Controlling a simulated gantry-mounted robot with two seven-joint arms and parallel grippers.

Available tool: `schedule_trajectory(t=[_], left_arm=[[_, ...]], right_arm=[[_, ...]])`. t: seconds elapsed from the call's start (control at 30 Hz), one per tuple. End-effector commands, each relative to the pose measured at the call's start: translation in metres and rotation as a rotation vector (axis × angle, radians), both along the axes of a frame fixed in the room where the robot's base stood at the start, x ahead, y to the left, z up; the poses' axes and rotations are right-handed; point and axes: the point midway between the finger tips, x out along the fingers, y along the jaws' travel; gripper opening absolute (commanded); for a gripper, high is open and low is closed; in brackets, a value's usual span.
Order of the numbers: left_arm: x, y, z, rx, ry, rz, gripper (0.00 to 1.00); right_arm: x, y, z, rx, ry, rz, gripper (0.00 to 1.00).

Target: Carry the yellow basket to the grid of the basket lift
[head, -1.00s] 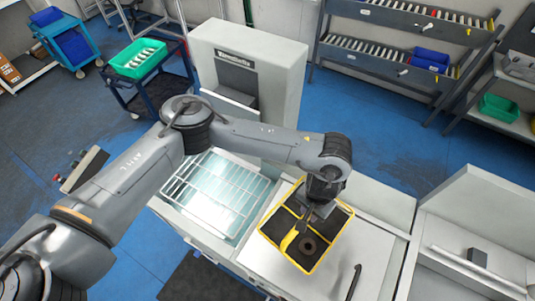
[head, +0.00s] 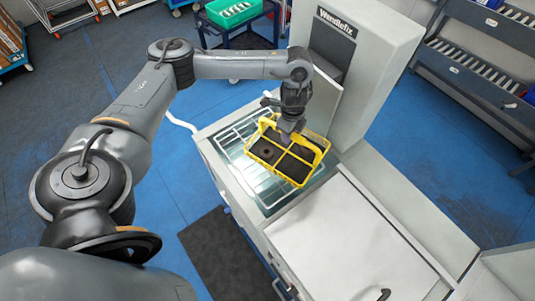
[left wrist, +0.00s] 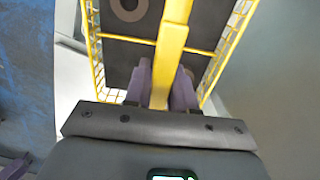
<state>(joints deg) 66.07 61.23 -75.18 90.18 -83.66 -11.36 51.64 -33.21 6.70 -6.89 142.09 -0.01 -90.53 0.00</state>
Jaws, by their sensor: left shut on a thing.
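The yellow basket (head: 318,150), with dark compartments and a ring-shaped part in one of them, is over the wire grid (head: 229,139) of the basket lift. I cannot tell whether it touches the grid. My left gripper (head: 288,134) is shut on the basket's middle handle from above. In the left wrist view the two purple fingers (left wrist: 161,85) sit on either side of the yellow handle (left wrist: 171,45). The basket hides part of the grid. My right gripper is not in view.
The white machine housing (head: 375,60) rises right behind the grid. A flat white worktop (head: 345,240) in front of it is clear. A cart with a green crate (head: 235,12) stands behind, and a dark mat (head: 225,250) lies on the blue floor.

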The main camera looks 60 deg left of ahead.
Motion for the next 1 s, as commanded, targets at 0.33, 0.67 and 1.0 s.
schedule_trajectory(t=[0.33, 0.67, 1.0], left_arm=[[-0.025, 0.077, -0.002, 0.0, -0.003, -0.243, 0.0], [-0.031, 0.091, -0.037, -0.003, 0.0, -0.304, 0.0], [-0.03, 0.091, -0.064, -0.001, -0.002, -0.304, 0.0]], right_arm=[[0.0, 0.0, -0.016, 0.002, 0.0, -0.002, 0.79], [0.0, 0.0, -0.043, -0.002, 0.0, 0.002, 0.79], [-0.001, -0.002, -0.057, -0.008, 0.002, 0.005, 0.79]])
